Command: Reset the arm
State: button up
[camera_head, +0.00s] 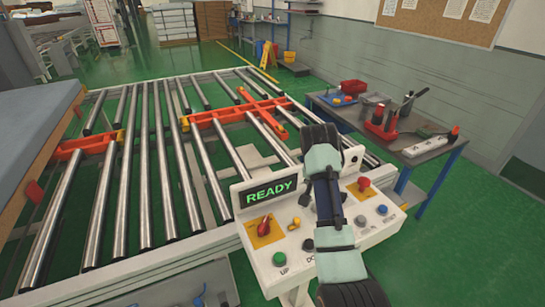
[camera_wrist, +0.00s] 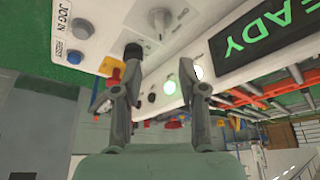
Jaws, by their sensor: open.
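My gripper (camera_wrist: 158,68) is open in the wrist view, with two dark fingers apart and nothing between them. The white control panel (camera_wrist: 215,60) fills the area beyond the fingers. The panel's display (camera_head: 269,191) reads READY. I cannot make out my fingers in the head view, nor whether they touch the panel.
A roller conveyor (camera_head: 165,165) with orange crosspieces lies behind and left of the panel. A grey-blue slab, likely a mattress (camera_head: 30,135), is at the left edge. Green floor is open beyond.

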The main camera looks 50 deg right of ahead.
jog(key=w+a+f+n+t, duration=0.2)
jog(key=w+a, duration=0.1)
jog(key=a, duration=0.6)
jog(key=w+a+f+n+t, duration=0.1)
jog(key=w+a+n+t, duration=0.15)
jog(key=a, duration=0.55)
jog(key=w+a+f+n+t, duration=0.2)
jog(key=w+a+n, duration=0.15)
jog(key=a, duration=0.55)
jog(key=s+a+r+n+t+y, duration=0.15)
jog(key=s+a, duration=0.25)
jog(key=a, duration=0.4)
jog(key=s+a+r+n+t+y, duration=0.1)
jog(key=s+a+r+n+t, duration=0.2)
jog(key=a, duration=0.5)
jog(key=s+a+n+y, duration=0.2)
jog(key=s+a, duration=0.3)
jog(key=a, duration=0.3)
notch_tip(320, 180, up, 33)
jog(key=p, duration=3.2)
jog(key=shift+w+d+t, duration=0.2)
jog(key=shift+d+t, duration=0.1)
jog(key=shift+f, duration=0.2)
